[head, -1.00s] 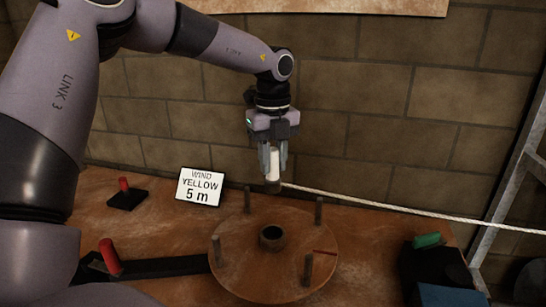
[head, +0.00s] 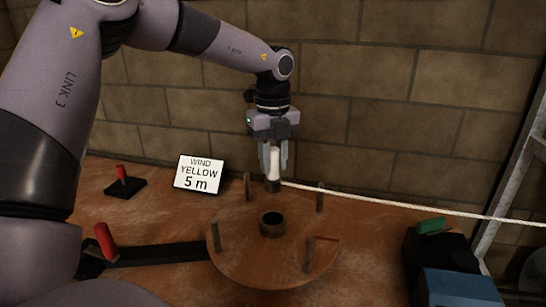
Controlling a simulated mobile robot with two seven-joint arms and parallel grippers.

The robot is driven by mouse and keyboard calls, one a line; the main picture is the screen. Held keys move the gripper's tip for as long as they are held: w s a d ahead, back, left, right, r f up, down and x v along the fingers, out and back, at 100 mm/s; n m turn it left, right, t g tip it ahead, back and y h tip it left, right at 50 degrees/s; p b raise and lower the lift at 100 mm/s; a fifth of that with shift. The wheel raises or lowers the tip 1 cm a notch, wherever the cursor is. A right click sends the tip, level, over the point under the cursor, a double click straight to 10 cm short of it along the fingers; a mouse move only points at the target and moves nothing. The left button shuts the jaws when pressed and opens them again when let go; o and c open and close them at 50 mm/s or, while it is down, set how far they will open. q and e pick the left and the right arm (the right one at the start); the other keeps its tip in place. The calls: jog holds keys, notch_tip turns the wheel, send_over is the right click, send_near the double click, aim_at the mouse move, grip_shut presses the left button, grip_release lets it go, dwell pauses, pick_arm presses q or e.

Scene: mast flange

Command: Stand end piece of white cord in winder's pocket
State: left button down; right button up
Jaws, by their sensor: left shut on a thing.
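My left gripper (head: 272,165) is shut on the white end piece (head: 273,164), which hangs upright with a dark lower end. The white cord (head: 400,206) runs from the end piece to the right edge of the view. The winder (head: 240,262) is a round brown disc with several upright pegs. Its pocket (head: 272,223) is a dark, open round socket at the middle of the disc. The end piece is above and behind the pocket in the picture, apart from it. My right gripper is not in view.
A sign (head: 199,175) reading "WIND YELLOW 5 m" stands left of the winder. A red-handled crank (head: 106,242) reaches out left of the disc. A small red lever (head: 123,174) is behind it. A dark box with a green handle (head: 433,226) and a blue box (head: 460,287) are at right.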

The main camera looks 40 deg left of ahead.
aim_at(273, 187)
pick_arm(q)
jog(key=shift+f+b, duration=2.8)
jog(key=shift+f, duration=0.8)
notch_tip(273, 187, down, 3)
jog(key=b, duration=0.2)
jog(key=shift+b, duration=0.3)
jog(key=shift+f, duration=0.15)
